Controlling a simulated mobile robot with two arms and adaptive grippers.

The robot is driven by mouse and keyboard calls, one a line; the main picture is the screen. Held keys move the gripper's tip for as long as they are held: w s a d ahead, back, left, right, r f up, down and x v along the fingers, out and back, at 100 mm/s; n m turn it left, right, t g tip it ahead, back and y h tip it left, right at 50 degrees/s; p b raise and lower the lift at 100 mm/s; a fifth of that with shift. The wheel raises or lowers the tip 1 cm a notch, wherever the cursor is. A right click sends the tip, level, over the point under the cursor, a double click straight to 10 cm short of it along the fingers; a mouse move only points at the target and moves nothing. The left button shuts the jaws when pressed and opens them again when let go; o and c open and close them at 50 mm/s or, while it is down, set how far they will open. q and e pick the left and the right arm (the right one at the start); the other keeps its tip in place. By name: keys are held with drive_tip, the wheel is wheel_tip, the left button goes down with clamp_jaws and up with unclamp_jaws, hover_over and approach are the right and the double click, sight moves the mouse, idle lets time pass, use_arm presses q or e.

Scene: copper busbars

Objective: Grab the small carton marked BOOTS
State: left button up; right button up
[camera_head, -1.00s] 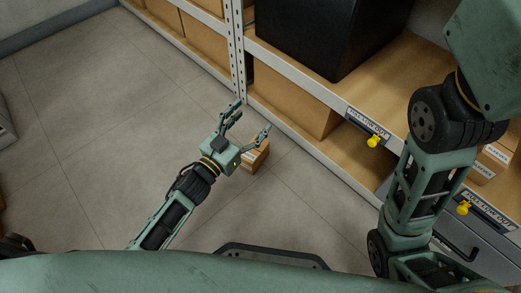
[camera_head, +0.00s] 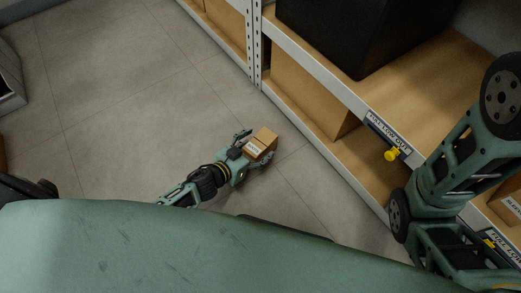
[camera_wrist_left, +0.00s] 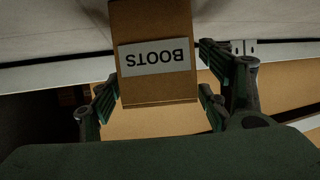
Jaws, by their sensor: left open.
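The small brown carton (camera_head: 261,143) stands low near the floor in front of the shelving in the head view. In the left wrist view the carton (camera_wrist_left: 156,88) has a white label reading BOOTS, upside down in the picture. My left gripper (camera_head: 255,151) is open and right at the carton. In the wrist view its fingers stand to either side of the carton's lower end, with the carton between them. I cannot tell whether any finger touches it. My right gripper is out of view; only part of my right arm shows.
A shelving unit (camera_head: 330,65) with white edges runs along the right, holding a large black box (camera_head: 350,30) and brown cartons (camera_head: 305,95). A yellow knob (camera_head: 391,154) juts from its front. The floor (camera_head: 120,90) left of the carton is clear.

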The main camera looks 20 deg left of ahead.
use_arm(q)
drive_tip(key=shift+b+x, duration=0.3)
drive_tip(key=shift+x, duration=0.85)
drive_tip(key=c, duration=1.4)
drive_tip(key=shift+r, duration=0.1)
